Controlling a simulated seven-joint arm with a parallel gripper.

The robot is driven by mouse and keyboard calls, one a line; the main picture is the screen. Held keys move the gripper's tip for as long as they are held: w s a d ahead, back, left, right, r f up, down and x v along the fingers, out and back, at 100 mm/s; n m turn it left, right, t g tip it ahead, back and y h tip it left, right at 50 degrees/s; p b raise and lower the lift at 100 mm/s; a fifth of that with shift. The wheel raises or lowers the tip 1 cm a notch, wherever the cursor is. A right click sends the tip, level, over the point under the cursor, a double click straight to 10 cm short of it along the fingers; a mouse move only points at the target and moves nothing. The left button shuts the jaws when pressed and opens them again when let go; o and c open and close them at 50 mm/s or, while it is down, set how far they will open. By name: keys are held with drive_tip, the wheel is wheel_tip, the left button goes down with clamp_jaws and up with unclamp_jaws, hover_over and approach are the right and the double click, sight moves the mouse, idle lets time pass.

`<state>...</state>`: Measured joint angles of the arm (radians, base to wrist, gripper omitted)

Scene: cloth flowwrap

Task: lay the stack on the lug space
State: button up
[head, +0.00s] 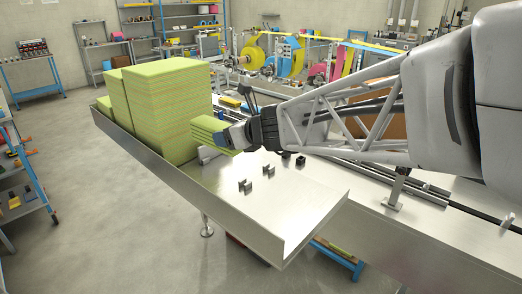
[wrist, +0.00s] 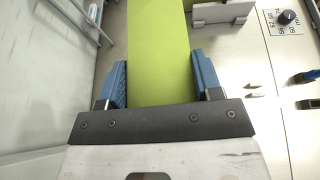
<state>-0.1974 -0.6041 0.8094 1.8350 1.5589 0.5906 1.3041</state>
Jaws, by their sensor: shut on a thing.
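My gripper (head: 226,137) reaches in from the right in the head view, over the metal tray. Its blue fingers (wrist: 160,82) are shut on a stack of green cloths (wrist: 157,40), which lies between them in the wrist view. In the head view the held stack (head: 207,128) shows as a thin layered green block in front of the tall piles. I cannot tell whether it touches the tray or a pile. Small metal lugs (head: 245,186) stand on the bare part of the steel surface. Which space is the lug space is not clear here.
Tall green and orange-striped cloth piles (head: 168,105) fill the far left of the metal tray (head: 300,205), which has a raised left wall. A conveyor rail (head: 455,204) runs at right. A bracket (wrist: 222,12) and a dial (wrist: 288,18) sit right of the stack. The tray's near end is clear.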

drive_tip(key=s+d+f, duration=0.6)
drive_tip(key=s+d, duration=0.2)
drive_tip(key=s, duration=0.1)
drive_tip(key=s+d+f, duration=0.7)
drive_tip(key=s+d, duration=0.2)
drive_tip(key=shift+s+d+f+m+h, duration=0.25)
drive_tip(key=shift+s+m+h, duration=0.05)
drive_tip(key=shift+s, duration=0.1)
drive_tip(key=shift+w, duration=0.15)
hover_over(288, 208)
drive_tip(key=shift+f, duration=0.75)
drive_tip(key=shift+f, duration=1.75)
drive_tip(key=shift+f, duration=0.15)
